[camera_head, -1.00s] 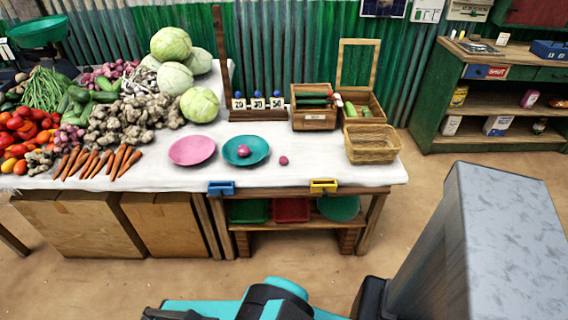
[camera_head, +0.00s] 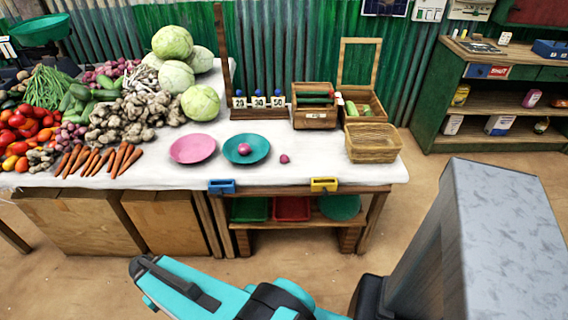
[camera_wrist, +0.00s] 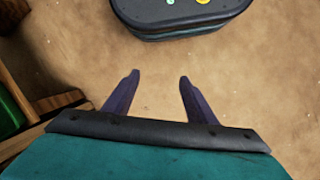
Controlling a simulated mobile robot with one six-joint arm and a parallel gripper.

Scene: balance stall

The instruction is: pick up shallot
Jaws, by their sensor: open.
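One shallot (camera_head: 284,159), small and pink-purple, lies alone on the white cloth to the right of the teal plate. Another shallot (camera_head: 244,149) lies in the teal plate (camera_head: 258,157). A heap of shallots (camera_head: 70,137) is at the left among the vegetables, with more behind it. My gripper (camera_wrist: 157,80) shows in the wrist view with two dark fingers apart and nothing between them. It points at the bare floor, off the table. In the head view my teal arm is at the bottom, in front of the table and well short of the shallots; the fingers are not visible there.
A pink plate (camera_head: 192,149) sits left of the teal one. A wicker basket (camera_head: 373,145) and wooden crates (camera_head: 315,117) stand to the right and behind. Blue (camera_head: 222,187) and yellow (camera_head: 324,185) bins hang on the front edge. The cloth around the lone shallot is clear.

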